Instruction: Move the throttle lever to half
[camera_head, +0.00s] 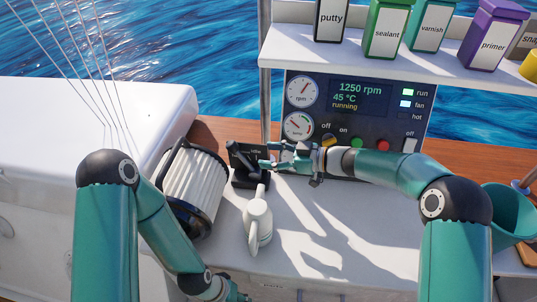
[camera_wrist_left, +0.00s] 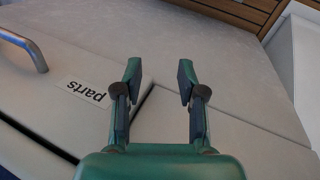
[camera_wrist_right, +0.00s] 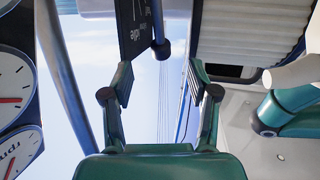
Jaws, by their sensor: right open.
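The throttle unit is a black box with a labelled black plate (camera_head: 246,153), standing on the white bench left of the engine panel. In the right wrist view, the plate (camera_wrist_right: 133,28) hangs at the top, and a dark lever with a round knob (camera_wrist_right: 161,47) shows beside it. My right gripper (camera_head: 268,157) is at the unit's right side in the head view. In the right wrist view, my right gripper (camera_wrist_right: 160,80) is open, with the knob just ahead of the gap between its fingers. My left gripper (camera_wrist_left: 160,75) is open and empty above a pale surface.
The engine panel (camera_head: 360,115) reads 1250 rpm, running. Bottles stand on a shelf (camera_head: 330,50) above. The bench right of the container is clear.

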